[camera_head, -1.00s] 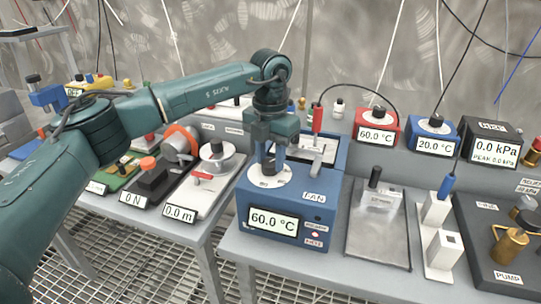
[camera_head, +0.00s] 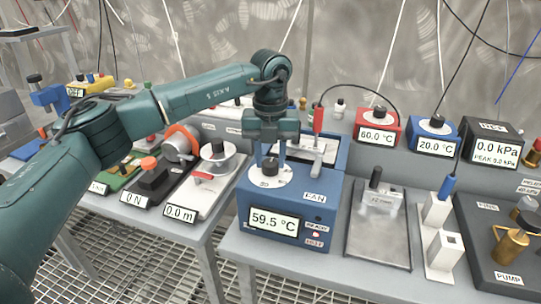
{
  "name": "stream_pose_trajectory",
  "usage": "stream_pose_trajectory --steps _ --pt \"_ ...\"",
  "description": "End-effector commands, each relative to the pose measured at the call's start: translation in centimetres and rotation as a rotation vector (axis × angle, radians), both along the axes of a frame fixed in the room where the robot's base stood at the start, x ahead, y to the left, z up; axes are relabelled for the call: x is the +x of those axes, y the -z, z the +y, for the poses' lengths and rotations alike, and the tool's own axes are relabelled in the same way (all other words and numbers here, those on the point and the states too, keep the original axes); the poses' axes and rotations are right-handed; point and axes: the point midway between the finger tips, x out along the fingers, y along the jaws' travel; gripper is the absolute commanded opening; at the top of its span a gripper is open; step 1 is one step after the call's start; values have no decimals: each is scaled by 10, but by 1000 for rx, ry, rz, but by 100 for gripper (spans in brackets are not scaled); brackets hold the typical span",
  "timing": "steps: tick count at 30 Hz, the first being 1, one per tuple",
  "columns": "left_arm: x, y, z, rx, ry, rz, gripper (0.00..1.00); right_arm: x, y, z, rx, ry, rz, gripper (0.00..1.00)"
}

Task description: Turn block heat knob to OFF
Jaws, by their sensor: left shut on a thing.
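The blue block heater (camera_head: 288,206) stands at the front of the middle table, and its display (camera_head: 274,221) reads 59.5 °C. Its small dark knob (camera_head: 270,165) stands on a round white dial (camera_head: 270,174) on the top. The dial marks are too small to read. My left gripper (camera_head: 271,160) reaches down from above with its two fingers on either side of the knob, shut on it. The fingers partly cover the knob. My right gripper is not in view.
A red-handled probe (camera_head: 318,120) stands behind the heater, its cable running to a red 60.0 °C unit (camera_head: 377,129). A metal plate (camera_head: 380,240) with a dark-handled tool lies to the right. A white balance-like device (camera_head: 215,180) stands to the left, beyond a table gap.

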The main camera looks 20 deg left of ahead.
Motion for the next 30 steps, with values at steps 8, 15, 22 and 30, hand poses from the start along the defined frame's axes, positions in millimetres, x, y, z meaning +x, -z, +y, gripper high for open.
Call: stream_pose_trajectory --steps 8,15,22,30 --pt "1 -2 0 -2 -9 -6 11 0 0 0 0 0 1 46" --pt "1 -1 1 -1 -8 -4 44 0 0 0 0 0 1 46" --pt "0 -1 0 0 -6 -2 55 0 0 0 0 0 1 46" --pt "1 -9 0 -1 -5 -3 55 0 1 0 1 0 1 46"
